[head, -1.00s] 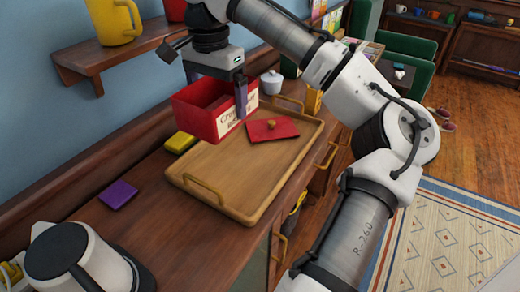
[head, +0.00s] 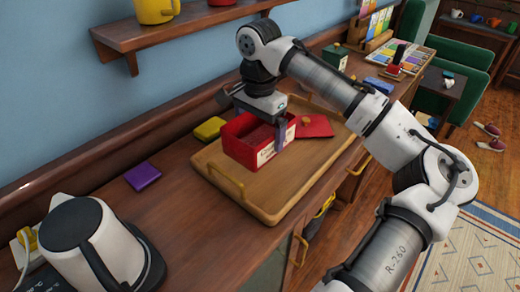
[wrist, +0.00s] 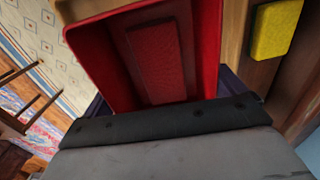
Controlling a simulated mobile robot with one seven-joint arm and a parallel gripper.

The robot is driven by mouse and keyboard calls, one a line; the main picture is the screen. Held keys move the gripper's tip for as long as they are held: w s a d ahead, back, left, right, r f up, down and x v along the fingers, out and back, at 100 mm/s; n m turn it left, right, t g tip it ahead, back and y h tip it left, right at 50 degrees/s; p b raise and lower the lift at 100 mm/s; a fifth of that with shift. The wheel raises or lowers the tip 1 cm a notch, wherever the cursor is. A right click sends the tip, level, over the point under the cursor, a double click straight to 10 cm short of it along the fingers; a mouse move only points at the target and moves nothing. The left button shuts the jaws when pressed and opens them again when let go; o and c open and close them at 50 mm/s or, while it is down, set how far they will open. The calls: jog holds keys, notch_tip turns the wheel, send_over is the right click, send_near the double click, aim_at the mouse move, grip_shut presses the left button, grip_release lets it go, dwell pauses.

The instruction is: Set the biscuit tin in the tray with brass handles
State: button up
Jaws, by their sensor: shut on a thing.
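The biscuit tin (head: 246,148) is an open red box with a cream label on its side. In the head view it is upright at the tray's left part, at or very near the tray floor; I cannot tell whether it touches. My gripper (head: 280,135) is shut on the tin's right-hand wall. The wooden tray with brass handles (head: 262,200) lies on the sideboard. A red lid (head: 318,128) with a small knob lies in the tray, right of the tin. In the wrist view the tin's inside (wrist: 155,60) looks empty, apart from a red panel on its bottom.
A yellow block (head: 210,128) and a purple block (head: 142,176) lie left of the tray. A kettle (head: 85,235) stands at the front left. A shelf with mugs (head: 180,30) is on the wall. The tray's front part is bare.

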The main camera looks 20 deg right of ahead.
jog(key=shift+f, duration=3.15)
jog(key=shift+f, duration=0.2)
jog(key=o, duration=0.8)
jog(key=shift+o, duration=0.2)
jog(key=shift+r, duration=0.15)
notch_tip(320, 180, up, 12)
jog(key=shift+r, duration=0.1)
